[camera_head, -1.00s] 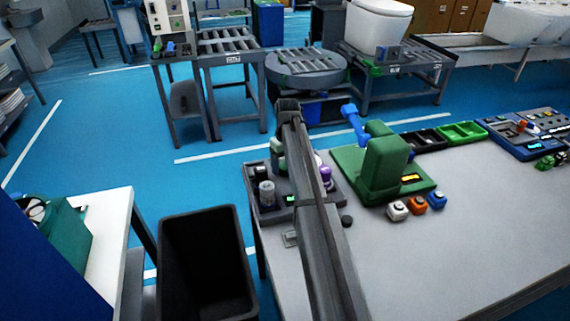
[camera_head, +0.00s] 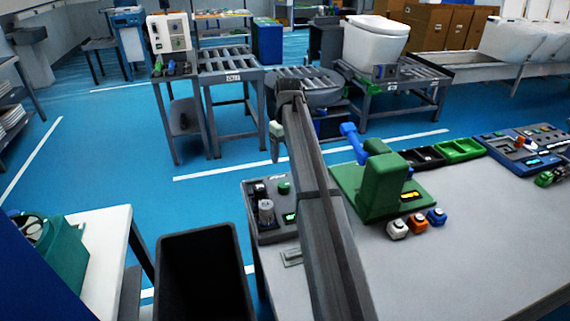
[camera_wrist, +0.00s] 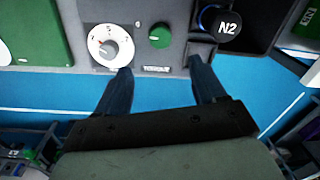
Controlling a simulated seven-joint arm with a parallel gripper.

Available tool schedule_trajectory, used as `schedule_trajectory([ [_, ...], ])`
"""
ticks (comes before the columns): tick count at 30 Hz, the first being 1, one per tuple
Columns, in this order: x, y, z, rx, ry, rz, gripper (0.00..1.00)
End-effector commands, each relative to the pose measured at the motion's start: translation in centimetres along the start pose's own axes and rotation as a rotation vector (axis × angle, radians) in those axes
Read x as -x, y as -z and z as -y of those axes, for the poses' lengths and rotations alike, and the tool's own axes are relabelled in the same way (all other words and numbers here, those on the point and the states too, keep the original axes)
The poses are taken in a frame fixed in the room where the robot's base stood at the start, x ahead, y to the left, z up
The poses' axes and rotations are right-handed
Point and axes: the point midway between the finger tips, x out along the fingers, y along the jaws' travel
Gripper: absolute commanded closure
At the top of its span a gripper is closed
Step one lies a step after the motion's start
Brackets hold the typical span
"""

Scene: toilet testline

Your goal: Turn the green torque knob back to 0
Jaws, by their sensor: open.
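The green torque knob (camera_wrist: 159,36) sits on a grey panel above a label reading TORQUE (camera_wrist: 156,69). In the head view the knob (camera_head: 284,188) is on the dark test panel (camera_head: 266,234) at the table's left end. Its pointer setting is too small to read. My gripper (camera_wrist: 161,78) is open and empty. In the wrist view its two fingers point toward the panel, with the knob ahead between them and apart from them. In the head view my gripper (camera_head: 277,143) hangs above and beyond the panel; my arm hides the panel's right part.
A white dial with a grey knob (camera_wrist: 110,47) is left of the green knob. A black N2 cap (camera_wrist: 226,25) is at right. A green fixture (camera_head: 383,185) with a blue handle stands right of my arm. A black bin (camera_head: 203,270) stands left of the table.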

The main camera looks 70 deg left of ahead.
Motion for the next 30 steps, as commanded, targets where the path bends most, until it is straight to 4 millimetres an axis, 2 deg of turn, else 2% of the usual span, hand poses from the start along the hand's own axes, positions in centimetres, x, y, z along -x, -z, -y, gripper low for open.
schedule_trajectory([
  [3, 1.2, 0.0, 0.0, 0.0, 0.0, -0.001, 0.3],
  [7, 1.7, 0.0, 0.0, 0.0, 0.0, -0.001, 0.3],
  [25, 1.7, 0.0, 0.0, -0.001, -0.001, -0.001, 0.3],
  [28, 2.2, -0.2, -0.9, -0.028, -0.023, -0.016, 0.3],
  [30, 3.1, -0.4, -2.6, -0.077, -0.063, -0.046, 0.3],
])
